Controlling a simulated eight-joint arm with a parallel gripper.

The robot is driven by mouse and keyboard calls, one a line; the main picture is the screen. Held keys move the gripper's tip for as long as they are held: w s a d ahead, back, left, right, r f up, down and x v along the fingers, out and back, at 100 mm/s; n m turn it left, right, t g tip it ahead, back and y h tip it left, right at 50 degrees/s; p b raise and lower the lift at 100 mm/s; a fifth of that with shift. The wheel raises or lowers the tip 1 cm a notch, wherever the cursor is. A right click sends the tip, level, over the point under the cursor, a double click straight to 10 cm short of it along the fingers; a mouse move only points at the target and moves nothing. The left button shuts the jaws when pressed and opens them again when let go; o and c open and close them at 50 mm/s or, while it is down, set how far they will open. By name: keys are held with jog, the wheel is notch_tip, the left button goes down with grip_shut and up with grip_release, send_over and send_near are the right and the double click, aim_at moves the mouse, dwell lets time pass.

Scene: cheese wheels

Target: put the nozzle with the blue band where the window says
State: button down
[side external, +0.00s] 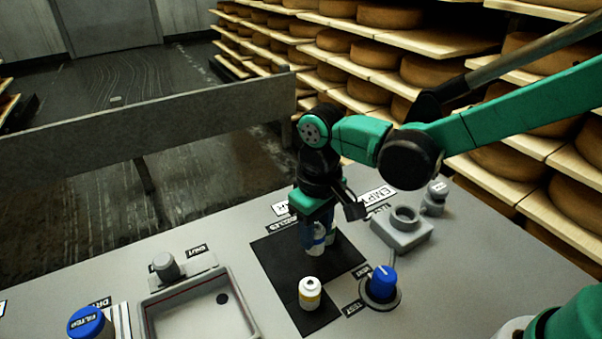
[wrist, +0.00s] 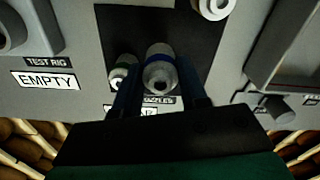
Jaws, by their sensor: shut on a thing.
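My gripper (side external: 314,213) points down over the black mat (side external: 272,262) and is shut on the nozzle with the blue band (side external: 318,237). In the wrist view this nozzle (wrist: 160,73) sits between my two fingers. I cannot tell whether it still touches the mat. A nozzle with a green band (wrist: 123,73) stands close beside it, mostly hidden in the side view. A white window by the test rig reads EMPTY (wrist: 45,81). Another sign behind my gripper is partly hidden.
The grey test rig block with a round socket (side external: 403,226) is right of the mat. A blue knob (side external: 381,284) stands near the yellow-banded nozzle.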

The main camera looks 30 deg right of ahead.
aim_at(317, 230)
jog(key=shift+f, duration=1.6)
jog(key=shift+c, duration=2.4)
grip_release()
jog(key=shift+f, duration=0.1)
